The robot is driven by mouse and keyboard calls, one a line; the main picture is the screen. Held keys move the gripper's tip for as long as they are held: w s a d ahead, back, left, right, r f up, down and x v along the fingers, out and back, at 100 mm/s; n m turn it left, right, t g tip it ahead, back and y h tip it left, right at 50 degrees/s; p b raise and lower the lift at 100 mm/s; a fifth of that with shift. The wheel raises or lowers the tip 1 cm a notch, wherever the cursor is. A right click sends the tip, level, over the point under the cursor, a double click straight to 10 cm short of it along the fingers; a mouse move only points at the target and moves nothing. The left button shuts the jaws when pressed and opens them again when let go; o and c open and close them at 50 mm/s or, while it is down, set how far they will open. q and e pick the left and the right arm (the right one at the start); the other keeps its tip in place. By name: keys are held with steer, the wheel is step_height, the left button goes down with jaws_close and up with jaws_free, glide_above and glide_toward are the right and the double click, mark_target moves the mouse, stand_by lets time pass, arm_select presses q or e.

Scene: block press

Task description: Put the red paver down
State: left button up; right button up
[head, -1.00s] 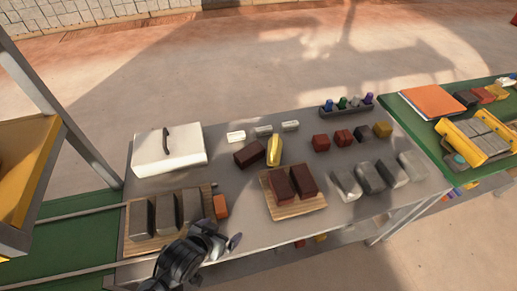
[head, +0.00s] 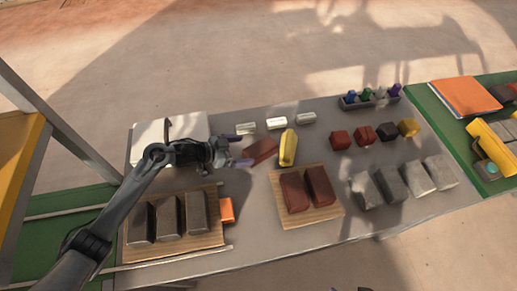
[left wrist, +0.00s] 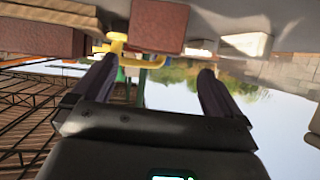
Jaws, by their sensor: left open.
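A dark red paver (head: 263,151) lies flat on the grey table, just left of a yellow tool (head: 288,147). My left gripper (head: 239,152) is open and empty at the paver's left end, its two fingers spread apart. In the left wrist view the red paver (left wrist: 159,25) shows beyond the open fingers, with a gap of free space between. Two more dark red pavers (head: 295,191) (head: 320,186) lie side by side on a wooden board (head: 309,220). My right gripper is not in view.
Several grey blocks (head: 168,219) and an orange block (head: 226,210) are at the front left. A white box (head: 150,135) is partly behind my left arm. Small white blocks (head: 276,123) lie behind the paver. Grey blocks (head: 390,185) stand right.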

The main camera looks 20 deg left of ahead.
mark_target(257, 149)
arm_select(q)
steer(key=b+x, duration=0.1)
steer(key=x, duration=0.5)
steer(key=shift+s+d, duration=0.1)
jaws_close()
steer(key=shift+r, duration=0.15)
stand_by(0.4)
